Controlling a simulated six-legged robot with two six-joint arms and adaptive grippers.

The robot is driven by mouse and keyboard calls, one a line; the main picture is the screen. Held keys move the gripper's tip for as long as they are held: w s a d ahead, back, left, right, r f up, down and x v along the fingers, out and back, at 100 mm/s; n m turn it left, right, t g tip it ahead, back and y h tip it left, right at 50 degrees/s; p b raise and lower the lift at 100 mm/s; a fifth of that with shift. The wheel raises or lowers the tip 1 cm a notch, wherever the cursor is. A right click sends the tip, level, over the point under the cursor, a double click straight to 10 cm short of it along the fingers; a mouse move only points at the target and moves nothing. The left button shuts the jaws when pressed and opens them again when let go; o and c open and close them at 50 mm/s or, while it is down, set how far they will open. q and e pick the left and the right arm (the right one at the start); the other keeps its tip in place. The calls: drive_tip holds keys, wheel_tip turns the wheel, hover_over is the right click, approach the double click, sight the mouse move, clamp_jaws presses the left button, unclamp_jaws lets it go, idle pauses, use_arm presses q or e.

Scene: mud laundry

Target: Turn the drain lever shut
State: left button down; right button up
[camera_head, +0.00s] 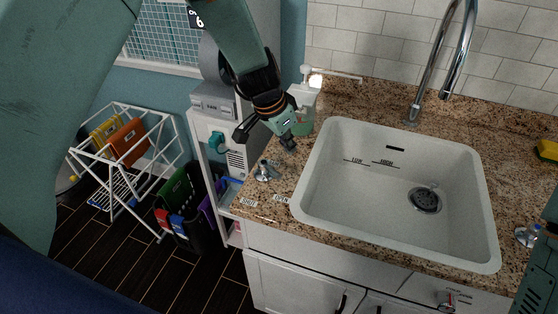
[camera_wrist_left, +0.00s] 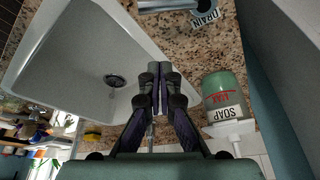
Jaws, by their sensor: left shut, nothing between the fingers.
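The drain lever (camera_head: 266,171) is a small metal fitting on the granite counter, left of the sink. A SHUT label (camera_head: 249,202) and an OPEN label (camera_head: 281,198) lie on the counter in front of it. I cannot tell surely which label its handle points to. Part of the metal lever (camera_wrist_left: 168,5) shows at the top of the left wrist view, beside a DRAIN label (camera_wrist_left: 205,17). My left gripper (camera_head: 290,146) is shut and empty, behind and right of the lever, apart from it. Its closed fingers point down in the head view. My right gripper is not in view.
The white sink (camera_head: 330,150) with a dark drain (camera_head: 425,200) lies right of the lever. A tall faucet (camera_head: 413,112) stands behind it. A green soap bottle (camera_head: 304,95) is close behind my left gripper. Another metal fitting (camera_head: 527,236) is at the right.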

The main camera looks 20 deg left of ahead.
sight(270, 172)
use_arm(q)
wheel_tip(270, 172, down, 4)
drive_tip(key=shift+a+r, duration=0.1)
drive_tip(key=shift+r, duration=0.05)
drive_tip(key=shift+s+a+f, duration=0.2)
drive_tip(key=shift+s+a, duration=0.1)
drive_tip(key=shift+s, duration=0.15)
drive_tip(key=shift+s+a+f, duration=0.15)
drive_tip(key=shift+s+a, duration=0.1)
drive_tip(key=shift+s, duration=0.15)
drive_tip(key=shift+s+a, duration=0.35)
drive_tip(key=shift+w+d, duration=0.15)
drive_tip(key=shift+d, duration=0.05)
